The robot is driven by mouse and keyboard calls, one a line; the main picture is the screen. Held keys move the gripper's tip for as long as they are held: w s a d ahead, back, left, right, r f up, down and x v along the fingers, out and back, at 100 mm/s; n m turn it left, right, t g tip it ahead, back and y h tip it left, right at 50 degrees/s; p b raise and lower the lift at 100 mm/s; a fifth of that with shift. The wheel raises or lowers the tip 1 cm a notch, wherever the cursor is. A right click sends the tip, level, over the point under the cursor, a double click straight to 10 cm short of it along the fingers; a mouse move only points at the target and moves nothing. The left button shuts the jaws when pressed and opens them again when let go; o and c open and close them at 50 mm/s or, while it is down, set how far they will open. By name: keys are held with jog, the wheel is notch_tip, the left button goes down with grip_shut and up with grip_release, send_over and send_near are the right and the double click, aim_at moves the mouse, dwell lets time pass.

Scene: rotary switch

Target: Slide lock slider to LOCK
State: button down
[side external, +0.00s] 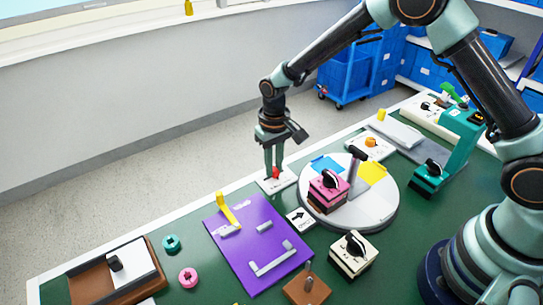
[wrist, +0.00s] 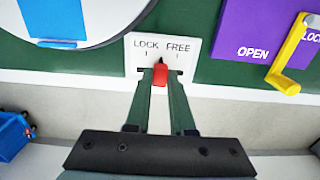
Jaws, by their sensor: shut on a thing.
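The lock slider is a red knob (wrist: 160,76) on a small white plate (wrist: 136,68) marked LOCK on the left and FREE on the right in the wrist view. Its dark pointer stands between the LOCK and FREE marks. My gripper (wrist: 161,72) has one finger on each side of the red knob and is shut on it. In the side view my gripper (side external: 275,170) reaches straight down to the plate (side external: 284,185), with the red knob (side external: 276,174) between its fingertips. The slot under the knob is mostly hidden.
A purple panel (side external: 258,245) with a yellow handle (side external: 228,211) lies to the left of the plate in the side view. A round white turntable (side external: 375,202) carrying a pink block (side external: 327,190) stands close on the right. The white bench edge (side external: 152,232) runs behind the plate.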

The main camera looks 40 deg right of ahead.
jog(key=shift+d+r, duration=0.1)
jog(key=shift+d, duration=1.2)
jog(key=c, duration=0.8)
grip_release()
jog(key=shift+o, duration=0.2)
notch_tip(320, 180, up, 12)
